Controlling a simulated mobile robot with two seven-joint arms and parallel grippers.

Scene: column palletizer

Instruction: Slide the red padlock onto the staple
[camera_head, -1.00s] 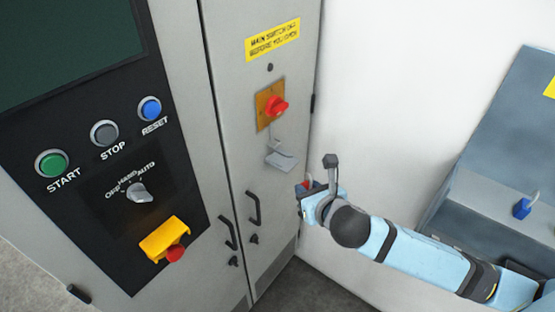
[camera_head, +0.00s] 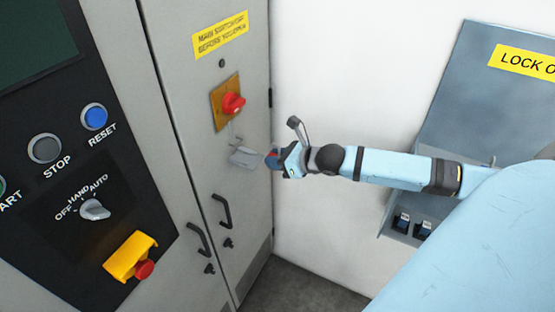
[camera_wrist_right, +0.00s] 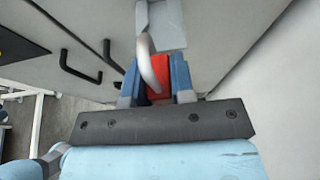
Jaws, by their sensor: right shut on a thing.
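My right gripper (camera_head: 275,158) is shut on the red padlock (camera_wrist_right: 158,92), with a finger on each side of its body in the right wrist view. The padlock's grey curved shackle (camera_wrist_right: 148,62) stands out ahead of the fingers, towards a grey plate (camera_wrist_right: 166,25). In the head view this plate (camera_head: 245,158) hangs on the cabinet door under the red switch handle (camera_head: 234,104), just left of the gripper. A small wire-like metal piece, perhaps the staple (camera_head: 237,140), shows above the plate. I cannot tell whether the shackle touches it. My left gripper is out of view.
Black door handles (camera_head: 222,211) stand out below the plate. The control panel with a yellow-guarded red button (camera_head: 131,258) is at left. A grey-blue lockout board (camera_head: 470,95) with dark locks (camera_head: 402,221) below is at right. White wall lies behind my arm.

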